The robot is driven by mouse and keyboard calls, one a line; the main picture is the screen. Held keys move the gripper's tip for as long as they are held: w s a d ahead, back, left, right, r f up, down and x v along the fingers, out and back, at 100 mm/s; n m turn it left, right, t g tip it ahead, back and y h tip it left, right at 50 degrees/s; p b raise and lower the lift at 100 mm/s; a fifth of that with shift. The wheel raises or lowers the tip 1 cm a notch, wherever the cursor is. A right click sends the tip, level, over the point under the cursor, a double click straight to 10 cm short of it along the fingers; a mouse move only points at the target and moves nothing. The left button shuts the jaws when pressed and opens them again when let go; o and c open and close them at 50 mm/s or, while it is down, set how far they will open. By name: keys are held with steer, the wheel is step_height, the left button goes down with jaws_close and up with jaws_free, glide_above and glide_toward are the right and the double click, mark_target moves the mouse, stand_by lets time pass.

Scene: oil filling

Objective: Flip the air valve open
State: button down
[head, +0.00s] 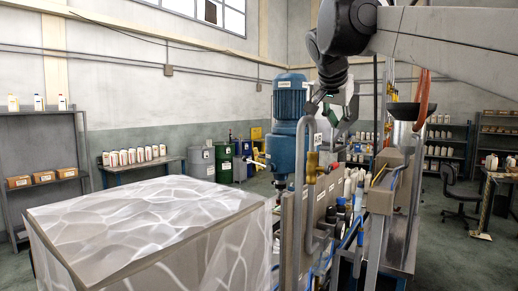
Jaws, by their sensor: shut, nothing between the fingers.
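A brass valve (312,166) with a small red part sits beside the bent grey pipe, in the middle of the head view. It looks like the air valve, but its handle position is too small to tell. My gripper (338,138) hangs below my dark wrist, above and to the right of this valve. It appears apart from the valve, though the depth between them is unclear. The gripper is shut and empty; its fingertips are small and partly lost against the machine.
A blue motor (290,125) stands left of the valve. A bent grey pipe (303,150) rises close by. A large wrapped block (150,225) fills the front left. A metal funnel (408,112) and several bottles stand to the right.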

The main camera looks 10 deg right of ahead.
stand_by(0.3)
steer(key=p, duration=0.2)
glide_above(336, 165)
step_height(336, 165, down, 7)
steer(key=shift+a+f+p, duration=0.1)
steer(key=shift+f+p, duration=0.3)
steer(key=shift+f, duration=1.5)
